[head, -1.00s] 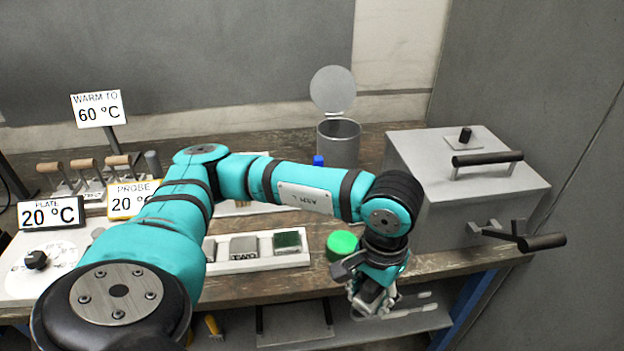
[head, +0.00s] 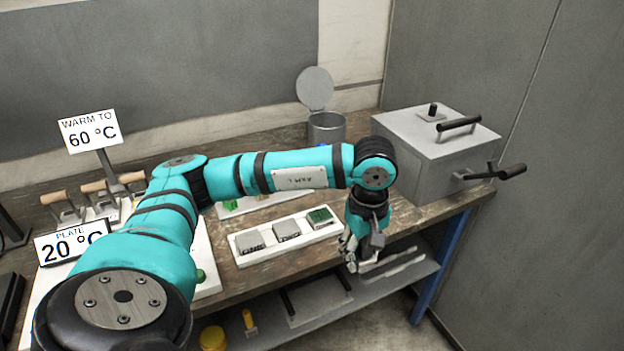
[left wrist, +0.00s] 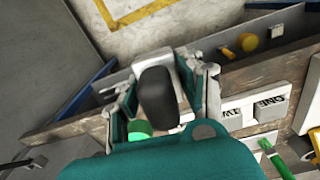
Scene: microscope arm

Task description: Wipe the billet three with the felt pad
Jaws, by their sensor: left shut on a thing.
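Three billets sit in a row in a white tray (head: 240,258) on the bench. The right one in the head view, with a dark green top (head: 320,216), is billet three by its place in the row. The other two are plain grey, and one reads "ONE" (left wrist: 270,108) in the left wrist view. My left gripper (head: 350,258) is shut on a dark grey, rounded thing (left wrist: 157,98), which I take for the felt pad. It is at the bench's front edge, just right of the tray and apart from billet three. My right gripper is out of view.
A grey box with black handles (head: 430,150) stands on the bench at the right. An open-lidded metal can (head: 327,128) stands behind my arm. A lower shelf (head: 310,300) holds flat grey items and yellow-handled tools. Signs (head: 92,130) stand at the left.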

